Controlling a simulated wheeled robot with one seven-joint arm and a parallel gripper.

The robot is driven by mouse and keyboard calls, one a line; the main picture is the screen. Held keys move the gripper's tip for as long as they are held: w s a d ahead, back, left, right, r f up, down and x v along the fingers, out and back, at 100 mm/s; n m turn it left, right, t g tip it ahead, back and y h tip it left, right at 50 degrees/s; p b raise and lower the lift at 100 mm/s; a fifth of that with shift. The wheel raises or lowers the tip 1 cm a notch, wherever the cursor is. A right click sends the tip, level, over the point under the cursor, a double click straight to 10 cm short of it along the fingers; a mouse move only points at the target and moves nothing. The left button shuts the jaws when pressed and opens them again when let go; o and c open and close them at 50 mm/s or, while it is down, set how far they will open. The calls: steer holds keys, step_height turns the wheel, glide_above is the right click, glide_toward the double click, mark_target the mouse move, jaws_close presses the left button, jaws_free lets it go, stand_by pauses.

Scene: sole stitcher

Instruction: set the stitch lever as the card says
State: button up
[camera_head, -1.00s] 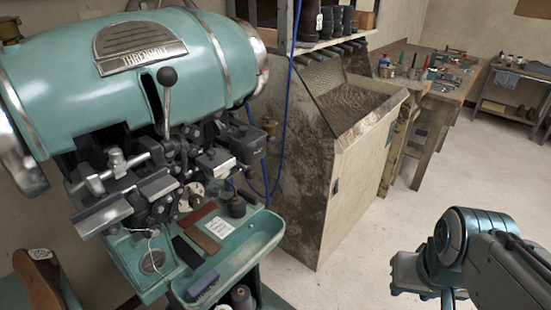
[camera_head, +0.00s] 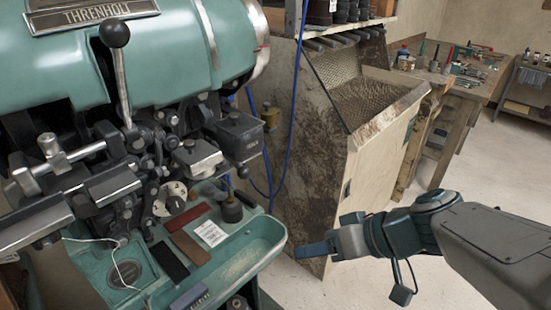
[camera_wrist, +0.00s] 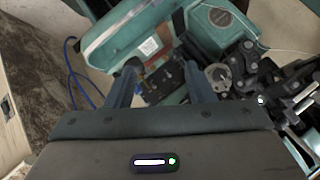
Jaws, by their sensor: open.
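The green stitching machine's lever (camera_head: 120,80) stands upright in a slot in the machine's front. It has a black ball knob (camera_head: 114,33) on a bare metal rod. The card also shows in the wrist view (camera_wrist: 149,47). My gripper (camera_head: 303,251) is at the lower right of the machine, apart from the lever, beside the tray's right end. In the wrist view its two fingers (camera_wrist: 160,88) are spread with nothing between them.
A stained wooden cabinet (camera_head: 375,160) stands right of the machine. A cluttered workbench (camera_head: 470,88) is at the back. Floor is clear at right.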

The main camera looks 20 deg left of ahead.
steer(key=w+a+n+t+y+b, duration=0.1)
steer(key=w+a+n+y+b, duration=0.2)
steer(key=w+a+y, duration=0.15)
steer(key=n+t+y+b, duration=0.1)
steer(key=t+y+b, duration=0.2)
steer(key=t, duration=0.1)
glide_toward(244, 171)
steer(key=p+x, duration=0.1)
steer(key=x, duration=0.2)
steer(key=f+x, duration=0.1)
steer(key=x, duration=0.3)
steer(key=p+x, duration=0.1)
steer(key=x, duration=0.2)
steer(key=shift+w+a+f+p, duration=0.2)
steer(key=shift+w+a+p, duration=0.1)
steer(key=shift+w, duration=0.15)
steer(key=shift+d, duration=0.1)
